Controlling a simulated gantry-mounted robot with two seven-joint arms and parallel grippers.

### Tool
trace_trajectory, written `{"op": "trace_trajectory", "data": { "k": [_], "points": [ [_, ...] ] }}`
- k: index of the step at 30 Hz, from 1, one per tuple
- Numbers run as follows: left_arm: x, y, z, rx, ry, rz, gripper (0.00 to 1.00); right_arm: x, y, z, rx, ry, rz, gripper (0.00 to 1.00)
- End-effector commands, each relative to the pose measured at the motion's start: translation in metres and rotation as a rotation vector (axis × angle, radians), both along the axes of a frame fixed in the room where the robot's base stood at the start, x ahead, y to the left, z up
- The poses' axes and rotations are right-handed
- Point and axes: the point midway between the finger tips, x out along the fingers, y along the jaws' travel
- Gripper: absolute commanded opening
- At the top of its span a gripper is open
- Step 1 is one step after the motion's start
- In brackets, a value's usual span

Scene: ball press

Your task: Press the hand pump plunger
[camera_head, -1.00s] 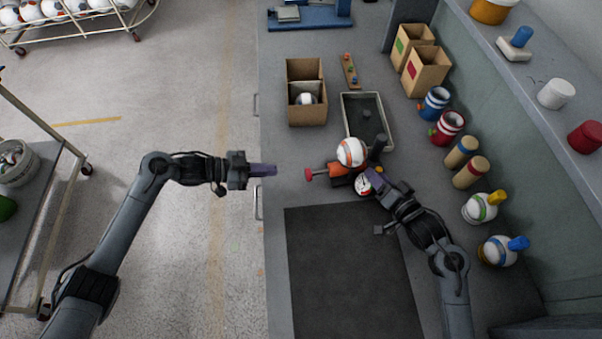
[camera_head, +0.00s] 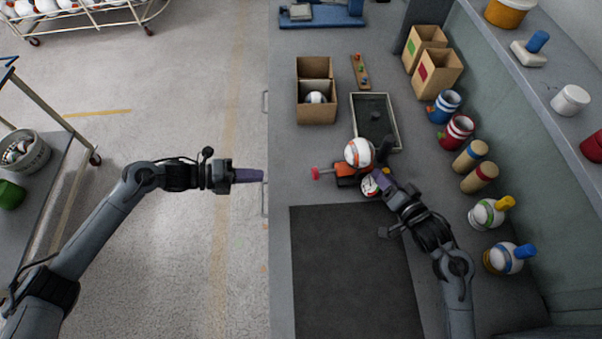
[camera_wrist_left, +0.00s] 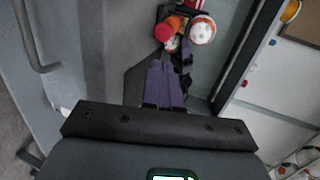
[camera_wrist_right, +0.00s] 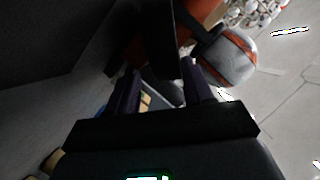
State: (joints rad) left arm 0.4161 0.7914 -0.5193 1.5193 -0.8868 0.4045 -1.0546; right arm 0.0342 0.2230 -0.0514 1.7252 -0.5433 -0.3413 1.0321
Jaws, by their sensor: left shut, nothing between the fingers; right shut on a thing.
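The hand pump (camera_head: 346,181) has an orange body, a red plunger knob (camera_head: 315,174) on a rod at its left end, and a round gauge (camera_head: 369,187). A white ball with orange stripes (camera_head: 358,153) sits against it. My left gripper (camera_head: 262,175) is shut and empty, left of the knob with a clear gap. In the left wrist view, the red knob (camera_wrist_left: 164,32) is beyond the shut fingers (camera_wrist_left: 164,68). My right gripper (camera_head: 381,178) is shut on a dark part of the pump at its right end. In the right wrist view, the fingers (camera_wrist_right: 165,88) partly hide this part.
Behind the pump are a grey tray (camera_head: 395,135) and a cardboard box (camera_head: 316,117) with a ball. A dark mat (camera_head: 350,270) lies in front. Several pumps and cylinders line the right side. The bench's left edge is under the gap before my left gripper.

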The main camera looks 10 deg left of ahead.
Motion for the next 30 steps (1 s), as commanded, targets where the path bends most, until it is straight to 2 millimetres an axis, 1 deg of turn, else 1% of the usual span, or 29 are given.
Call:
{"op": "trace_trajectory", "data": {
  "k": [1,12,17,23,30],
  "points": [
    [-0.002,0.003,-0.004,0.007,0.006,0.002,0.00,-0.003,0.001,-0.008,-0.001,0.018,0.000,0.05],
    [-0.003,0.005,-0.006,0.008,0.013,0.004,0.00,-0.003,0.000,-0.008,0.000,0.020,0.001,0.05],
    [-0.001,0.000,-0.007,0.007,0.012,0.004,0.00,-0.003,0.000,-0.009,-0.001,0.019,0.001,0.05],
    [0.006,-0.022,-0.014,0.004,0.013,0.003,0.00,-0.003,0.001,-0.009,-0.001,0.019,0.001,0.05],
    [0.020,-0.062,-0.027,0.004,0.013,0.003,0.00,-0.003,0.001,-0.009,-0.001,0.019,0.001,0.06]
  ]
}}
